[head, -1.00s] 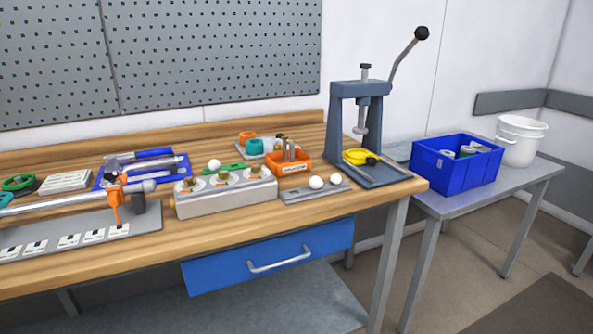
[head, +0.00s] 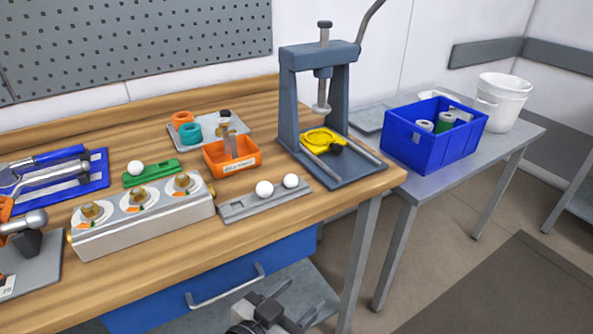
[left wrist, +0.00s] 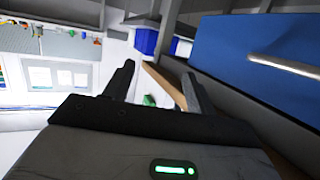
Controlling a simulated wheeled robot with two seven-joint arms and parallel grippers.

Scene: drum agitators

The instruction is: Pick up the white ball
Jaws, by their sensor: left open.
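Several white balls are on the wooden bench in the head view. One white ball (head: 136,168) sits on a green holder (head: 152,176). Two more, a left white ball (head: 264,188) and a right white ball (head: 291,181), rest on a flat grey tray (head: 236,212) near the front edge. My left gripper (head: 300,297) is at the bottom of the head view, below and in front of the bench top, open and empty. In the left wrist view its two fingers (left wrist: 158,72) stand apart, with no ball visible between them. My right gripper is not in view.
A grey press (head: 288,105) with a yellow ring stands right of the balls. An orange bin (head: 218,169) is behind them, and a grey block with brass fittings (head: 95,242) is to their left. The blue drawer (head: 215,272) with its handle is close to my left gripper.

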